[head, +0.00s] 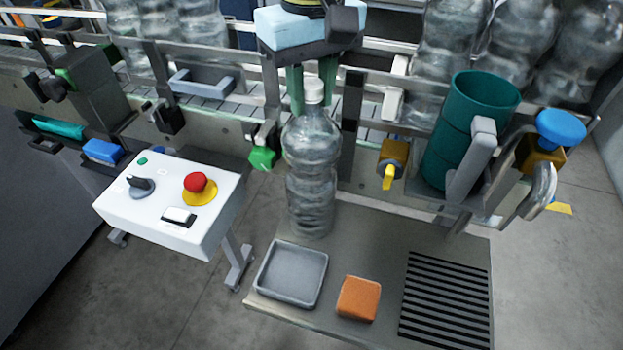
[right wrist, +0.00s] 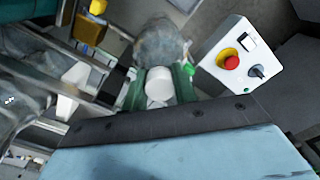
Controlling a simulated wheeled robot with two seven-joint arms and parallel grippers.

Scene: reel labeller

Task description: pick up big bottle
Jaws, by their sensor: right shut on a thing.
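The big bottle (head: 312,165) is clear with a white cap and stands upright over the back left of the grey shelf, in front of the conveyor rail. I cannot tell whether its base touches the shelf. My right gripper (head: 312,92) comes from above, with its green fingers shut on the bottle's neck just at the cap. In the right wrist view the white cap (right wrist: 159,85) sits between the green fingers (right wrist: 158,90), with the bottle body (right wrist: 160,45) beyond. My left gripper is in neither view.
Several clear bottles (head: 520,40) stand on the conveyor behind. A grey tray (head: 291,273), an orange sponge (head: 358,298) and a black grate (head: 445,300) are on the shelf (head: 385,240). A control box (head: 170,210) is at left, and a teal cup (head: 465,130) in a holder at right.

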